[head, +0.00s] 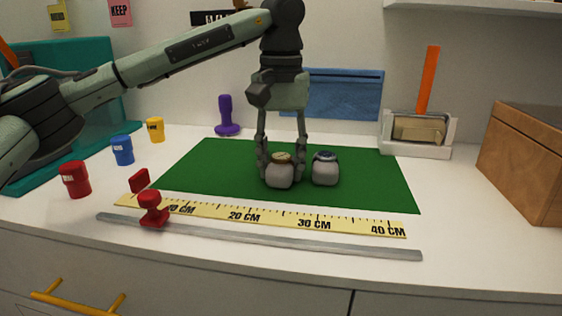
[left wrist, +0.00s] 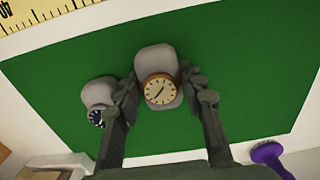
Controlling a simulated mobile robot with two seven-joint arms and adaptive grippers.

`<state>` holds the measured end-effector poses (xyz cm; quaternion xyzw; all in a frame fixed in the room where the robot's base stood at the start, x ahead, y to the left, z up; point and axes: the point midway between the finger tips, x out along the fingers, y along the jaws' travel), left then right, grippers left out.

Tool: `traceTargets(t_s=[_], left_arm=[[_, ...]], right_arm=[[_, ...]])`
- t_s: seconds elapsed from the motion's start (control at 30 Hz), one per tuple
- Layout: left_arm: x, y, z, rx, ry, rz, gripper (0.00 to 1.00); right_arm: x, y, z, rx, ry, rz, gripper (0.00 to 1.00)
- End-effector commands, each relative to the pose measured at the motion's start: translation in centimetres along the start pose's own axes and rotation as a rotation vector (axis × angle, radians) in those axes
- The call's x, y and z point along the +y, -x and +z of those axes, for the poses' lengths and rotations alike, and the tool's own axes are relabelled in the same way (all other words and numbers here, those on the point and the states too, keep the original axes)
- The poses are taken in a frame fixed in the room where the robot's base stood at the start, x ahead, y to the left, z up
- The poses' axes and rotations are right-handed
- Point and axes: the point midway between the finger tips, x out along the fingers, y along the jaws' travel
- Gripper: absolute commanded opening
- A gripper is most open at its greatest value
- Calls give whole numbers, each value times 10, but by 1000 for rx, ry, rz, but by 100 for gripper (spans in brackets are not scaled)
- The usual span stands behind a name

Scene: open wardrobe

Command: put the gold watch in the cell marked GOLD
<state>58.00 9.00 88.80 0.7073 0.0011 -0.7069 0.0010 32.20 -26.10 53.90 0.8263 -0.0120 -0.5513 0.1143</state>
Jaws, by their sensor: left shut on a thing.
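The gold watch (head: 281,157) has a cream dial and a gold rim and sits on a grey cushion (head: 279,177) over the green mat. My left gripper (head: 283,168) points down with its fingers on either side, shut on it. In the left wrist view the gold watch (left wrist: 160,91) shows face-on between the fingertips (left wrist: 160,84). I cannot tell whether the cushion touches the mat. A second watch (head: 325,156) with a dark blue dial sits on its own grey cushion just right. No cell marked GOLD is readable. My right gripper is not in view.
The green mat (head: 370,188) is clear right of the second watch. A yellow ruler (head: 330,223) and metal bar (head: 300,243) lie in front. A wooden box (head: 530,155) stands right, a white holder (head: 440,143) behind, a purple stamp (head: 227,118) at the back.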

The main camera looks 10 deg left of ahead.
Motion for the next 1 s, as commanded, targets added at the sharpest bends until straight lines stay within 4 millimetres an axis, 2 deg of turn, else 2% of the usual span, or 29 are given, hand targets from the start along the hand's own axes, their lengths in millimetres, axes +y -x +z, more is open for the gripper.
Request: traceTargets(t_s=[0.07,0.1,0.17,0.57,0.67,0.87,1.0], left_arm=[[0,-2,0,0,0,0,9],[0,-2,0,0,0,0,41],[0,-2,0,0,0,0,47],[0,5,0,1,1,0,47],[1,21,0,3,1,1,47],[1,65,0,3,0,1,47],[0,94,0,2,1,1,47]], right_arm=[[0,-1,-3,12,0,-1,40],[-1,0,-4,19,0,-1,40],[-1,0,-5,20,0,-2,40],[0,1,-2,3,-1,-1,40],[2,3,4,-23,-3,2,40],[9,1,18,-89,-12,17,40],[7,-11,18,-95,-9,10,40]])
